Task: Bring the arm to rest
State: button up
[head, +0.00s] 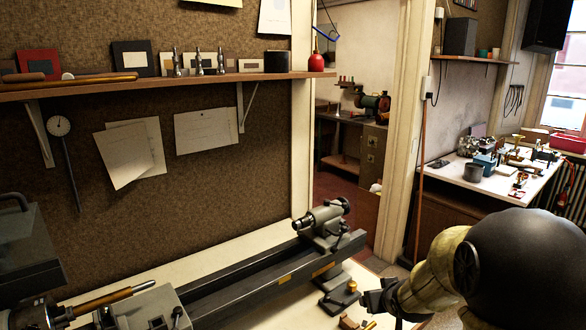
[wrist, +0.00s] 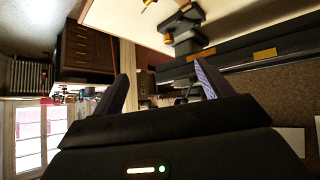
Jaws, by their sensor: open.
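My arm (head: 430,278) reaches in from the lower right of the head view, with a large dark rounded part nearest the camera. My gripper (head: 372,298) is small and partly in shadow there, close to the right end of the lathe. In the wrist view my gripper (wrist: 163,72) shows two fingers spread wide apart with nothing between them. The grey lathe (head: 270,278) stands on a pale bench (head: 232,258), its tailstock (head: 325,222) just beyond the gripper. I cannot tell the exact gap between gripper and lathe.
Small brass-coloured pieces (head: 350,322) lie on the bench by the gripper. A wooden shelf (head: 165,83) with frames and metal parts runs along the brown wall. A doorway opens behind the lathe. A cluttered white table (head: 487,180) stands at the right. The air above the lathe is clear.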

jog(key=s+a+f+g, duration=0.1)
jog(key=s+a+g, duration=0.2)
jog(key=s, duration=0.7)
jog(key=s+a+f+m+g+p, duration=0.1)
jog(key=s+a+g, duration=0.2)
jog(key=s, duration=0.7)
jog(key=shift+g, duration=0.3)
